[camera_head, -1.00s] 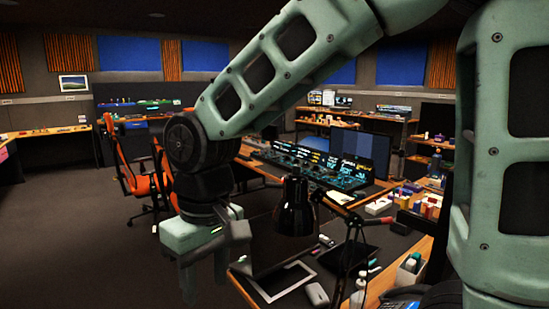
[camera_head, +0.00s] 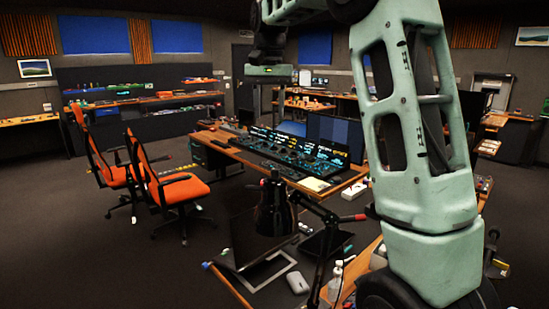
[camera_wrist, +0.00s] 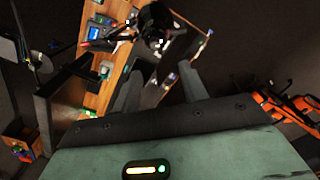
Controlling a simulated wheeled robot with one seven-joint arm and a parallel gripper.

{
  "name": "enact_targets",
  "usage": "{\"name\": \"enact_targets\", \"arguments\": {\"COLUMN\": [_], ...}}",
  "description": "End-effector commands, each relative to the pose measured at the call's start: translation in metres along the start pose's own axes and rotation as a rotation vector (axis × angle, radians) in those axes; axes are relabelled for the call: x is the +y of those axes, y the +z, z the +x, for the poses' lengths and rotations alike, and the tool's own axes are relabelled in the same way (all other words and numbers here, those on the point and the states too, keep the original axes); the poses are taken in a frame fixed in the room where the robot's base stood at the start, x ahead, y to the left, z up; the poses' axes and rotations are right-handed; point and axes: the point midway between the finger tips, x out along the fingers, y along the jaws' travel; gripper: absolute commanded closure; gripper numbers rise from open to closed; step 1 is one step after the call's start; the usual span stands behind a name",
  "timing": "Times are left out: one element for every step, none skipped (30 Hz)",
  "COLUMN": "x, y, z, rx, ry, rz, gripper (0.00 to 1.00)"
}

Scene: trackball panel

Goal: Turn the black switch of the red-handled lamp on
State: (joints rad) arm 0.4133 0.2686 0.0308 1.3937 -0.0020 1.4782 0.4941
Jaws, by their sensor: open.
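The black desk lamp (camera_head: 272,212) stands over the desk corner in the head view, its shade hanging down. Its jointed arm carries a red handle (camera_head: 352,218) on the right. The lamp also shows upside down at the top of the wrist view (camera_wrist: 155,20), beyond the fingers. I cannot make out the black switch or tell its position. My gripper (camera_head: 269,108) is raised above and behind the lamp in the picture, apart from it. In the wrist view my gripper (camera_wrist: 160,84) has its two fingers spread with nothing between them.
A desk with a lit control console (camera_head: 300,150) and a monitor (camera_head: 335,138) lies behind the lamp. A tablet (camera_head: 266,271), a white mouse (camera_head: 297,282) and a bottle (camera_head: 335,282) are near it. Orange chairs (camera_head: 165,185) stand left. Floor at front left is clear.

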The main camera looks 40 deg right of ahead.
Motion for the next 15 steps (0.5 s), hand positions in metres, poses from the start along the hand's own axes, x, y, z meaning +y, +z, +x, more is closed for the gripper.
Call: {"name": "enact_targets", "arguments": {"x": [0.007,0.010,0.013,0.014,0.015,0.015,0.015,0.015,0.015,0.015,0.015,0.015,0.015,0.015,0.015], "y": [-0.007,-0.009,-0.011,-0.012,-0.012,-0.012,-0.012,-0.012,-0.011,-0.011,-0.011,-0.011,-0.011,-0.011,-0.010], "z": [-0.007,-0.008,-0.008,-0.008,-0.006,-0.002,0.001,0.005,0.011,0.016,0.021,0.029,0.035,0.042,0.050], "rx": [0.001,0.000,0.001,0.000,0.000,-0.002,-0.001,-0.002,-0.002,-0.003,-0.003,-0.004,-0.004,-0.003,-0.003], "ry": [0.003,0.005,0.006,0.007,0.008,0.009,0.008,0.008,0.008,0.009,0.008,0.009,0.009,0.009,0.008], "rz": [0.028,0.040,0.050,0.054,0.056,0.056,0.055,0.055,0.054,0.054,0.053,0.053,0.053,0.053,0.052], "gripper": [0.57,0.57,0.57,0.57,0.57,0.57,0.57,0.57,0.57,0.57,0.57,0.57,0.57,0.57,0.57]}}
